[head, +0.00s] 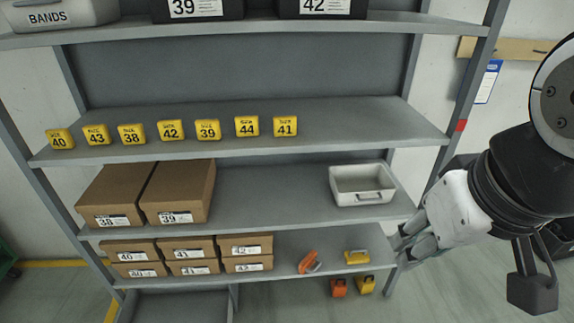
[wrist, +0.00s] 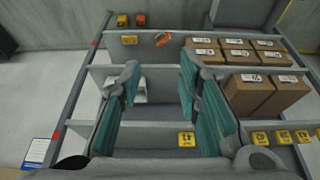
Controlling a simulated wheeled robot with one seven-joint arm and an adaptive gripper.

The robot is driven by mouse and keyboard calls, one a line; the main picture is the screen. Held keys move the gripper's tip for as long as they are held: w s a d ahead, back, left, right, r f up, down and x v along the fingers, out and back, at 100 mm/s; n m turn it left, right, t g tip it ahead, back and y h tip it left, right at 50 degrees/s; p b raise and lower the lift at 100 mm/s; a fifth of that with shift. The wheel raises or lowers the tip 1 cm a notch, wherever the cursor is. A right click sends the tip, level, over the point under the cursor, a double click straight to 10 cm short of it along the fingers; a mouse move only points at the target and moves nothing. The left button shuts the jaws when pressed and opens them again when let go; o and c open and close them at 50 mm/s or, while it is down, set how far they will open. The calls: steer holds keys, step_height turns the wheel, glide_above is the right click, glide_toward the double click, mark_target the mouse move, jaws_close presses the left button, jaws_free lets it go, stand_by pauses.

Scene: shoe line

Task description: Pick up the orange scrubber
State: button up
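An orange blocky piece with a raised grip, seemingly the orange scrubber (head: 338,288), sits below the lower stocked shelf, left of a like yellow piece (head: 366,285). It also shows at the top of the wrist view (wrist: 140,20). A slimmer orange tool (head: 309,262) lies tilted on the shelf above, left of another yellow piece (head: 357,257); it shows in the wrist view too (wrist: 163,39). My gripper (head: 408,240) is at the rack's right side. In the wrist view its teal-padded fingers (wrist: 158,70) are wide apart with nothing held between them.
A grey-white bin (head: 362,199) stands on the middle shelf. Brown boxes (head: 180,190) fill the left of two shelves. Yellow size blocks (head: 170,130) line the shelf above. Shelf edges and right uprights lie near my gripper. The shelf around the slim orange tool is mostly clear.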

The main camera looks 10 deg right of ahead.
steer(key=shift+c, duration=1.1)
steer(key=n+h+b, duration=0.2)
steer(key=n+b, duration=2.5)
steer(key=b, duration=0.4)
glide_above(316, 267)
steer(key=s+a, duration=0.1)
steer(key=s, duration=0.2)
step_height(316, 267, down, 74)
steer(key=shift+w+b+x, duration=0.15)
steer(key=shift+b+x, duration=0.5)
steer(key=shift+x, duration=0.7)
steer(key=shift+w+b+x, duration=0.15)
steer(key=shift+b+x, duration=0.5)
steer(key=shift+x, duration=0.65)
steer(key=shift+r, duration=0.15)
jaws_close()
